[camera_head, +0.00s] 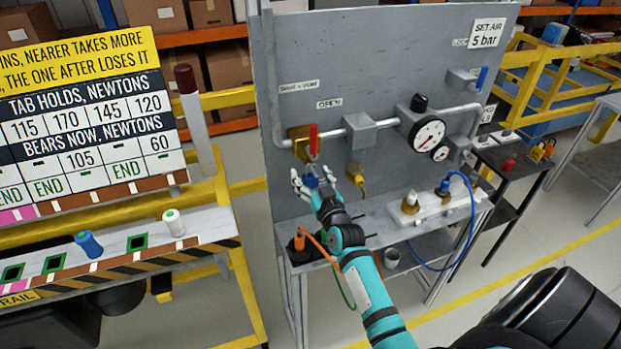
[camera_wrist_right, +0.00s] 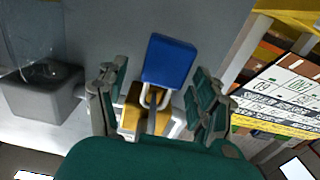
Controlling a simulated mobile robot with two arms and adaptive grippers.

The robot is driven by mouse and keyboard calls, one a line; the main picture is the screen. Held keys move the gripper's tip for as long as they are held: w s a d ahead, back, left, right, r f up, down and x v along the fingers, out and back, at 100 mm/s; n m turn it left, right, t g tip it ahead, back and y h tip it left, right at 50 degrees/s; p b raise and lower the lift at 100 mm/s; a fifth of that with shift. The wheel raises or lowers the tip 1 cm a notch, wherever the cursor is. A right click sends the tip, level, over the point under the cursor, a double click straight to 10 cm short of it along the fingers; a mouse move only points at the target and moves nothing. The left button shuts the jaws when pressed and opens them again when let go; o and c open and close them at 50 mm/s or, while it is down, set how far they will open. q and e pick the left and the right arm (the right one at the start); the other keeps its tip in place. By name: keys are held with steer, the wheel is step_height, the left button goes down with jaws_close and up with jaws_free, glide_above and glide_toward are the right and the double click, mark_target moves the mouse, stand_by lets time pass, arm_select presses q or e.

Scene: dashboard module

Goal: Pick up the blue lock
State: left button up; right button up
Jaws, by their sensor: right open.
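The blue lock (camera_wrist_right: 169,60) shows its body and shackle in the right wrist view; its shackle is at the yellow valve fitting (camera_wrist_right: 132,112). In the head view the lock (camera_head: 311,181) is a small blue patch below the red valve handle (camera_head: 313,139), partly hidden by my fingers. My right gripper (camera_head: 327,180) is open, with its fingers on either side of the lock. The wrist view shows the fingers (camera_wrist_right: 158,98) apart, with gaps between them and the lock. My left gripper is not in view.
The grey panel (camera_head: 370,80) stands close behind, with pipes, a gauge (camera_head: 429,134) and a brass plug (camera_head: 357,178). A bench shelf (camera_head: 390,225) lies below. The striped rail (camera_head: 120,262) with a blue peg (camera_head: 88,243) is at left.

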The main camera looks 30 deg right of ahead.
steer(key=shift+s+r, duration=0.1)
steer(key=shift+c, duration=0.9)
steer(key=c, duration=1.1)
steer(key=shift+c, duration=0.2)
steer(key=shift+r, duration=0.1)
